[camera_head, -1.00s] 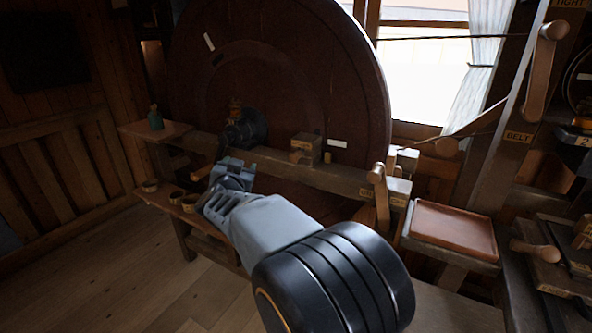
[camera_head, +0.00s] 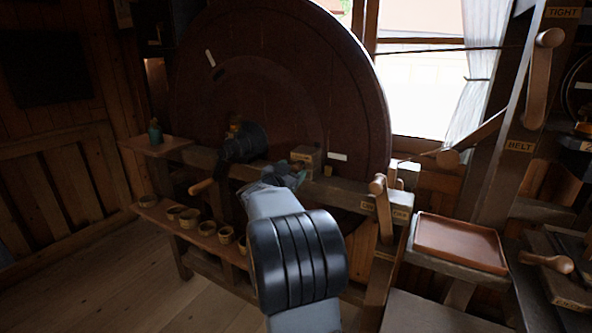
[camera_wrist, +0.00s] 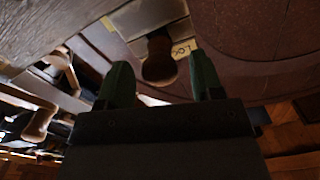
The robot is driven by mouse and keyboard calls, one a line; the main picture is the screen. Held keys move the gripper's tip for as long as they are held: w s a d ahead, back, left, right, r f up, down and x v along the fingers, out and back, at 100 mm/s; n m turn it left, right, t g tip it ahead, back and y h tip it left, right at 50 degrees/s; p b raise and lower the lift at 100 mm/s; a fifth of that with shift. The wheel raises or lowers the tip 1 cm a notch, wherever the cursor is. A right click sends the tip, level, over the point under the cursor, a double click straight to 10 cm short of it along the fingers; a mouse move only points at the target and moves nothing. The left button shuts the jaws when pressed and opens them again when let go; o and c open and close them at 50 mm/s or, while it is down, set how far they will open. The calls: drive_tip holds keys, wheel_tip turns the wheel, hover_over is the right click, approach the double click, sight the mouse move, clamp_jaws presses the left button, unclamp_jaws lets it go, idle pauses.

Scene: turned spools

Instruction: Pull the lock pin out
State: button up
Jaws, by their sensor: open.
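The lock pin (camera_wrist: 158,62) shows in the wrist view as a dark, rounded wooden knob standing out from a pale block (camera_wrist: 148,16) with a partly covered "LOCK" label (camera_wrist: 183,48). My gripper (camera_wrist: 160,66) is open, with a dark green finger on either side of the knob in the picture. The knob is not gripped; how deep it sits between the fingers is hard to tell. In the head view my gripper (camera_head: 285,174) is at the wooden lock block (camera_head: 308,158) on the beam, and the pin itself is hidden or too dark to make out.
The big dark wheel (camera_head: 345,90) stands close behind the beam. A crank handle (camera_head: 203,186) is left of my gripper, and a wooden lever (camera_head: 381,205) is to the right. Several small cups (camera_head: 189,218) line the lower shelf. A brown tray (camera_head: 461,243) sits at the right.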

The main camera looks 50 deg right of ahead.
drive_tip(key=shift+x, duration=1.45)
clamp_jaws()
